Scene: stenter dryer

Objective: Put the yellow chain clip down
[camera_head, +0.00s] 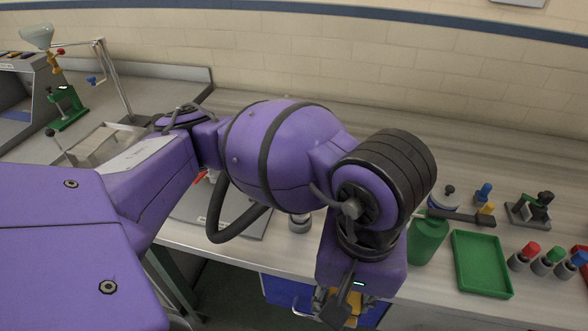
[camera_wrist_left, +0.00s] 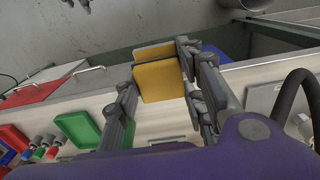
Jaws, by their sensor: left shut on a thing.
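The yellow chain clip (camera_wrist_left: 160,80) is a blocky yellow piece with a dark line across it, held between the fingers of my left gripper (camera_wrist_left: 158,88) in the left wrist view. In the head view my left gripper (camera_head: 340,306) points down at the bottom centre, in front of the worktop's front edge. Part of the yellow clip (camera_head: 351,299) shows there between dark fingers, which hide the rest. The clip appears clear of the worktop. My right gripper is not in view.
The worktop (camera_head: 480,200) carries a green tray (camera_head: 482,265), a green cylinder (camera_head: 427,240) and red, green and blue capped pieces (camera_head: 543,262) at the right. A red tray (camera_head: 578,258) stands at the right edge. My arm hides the middle.

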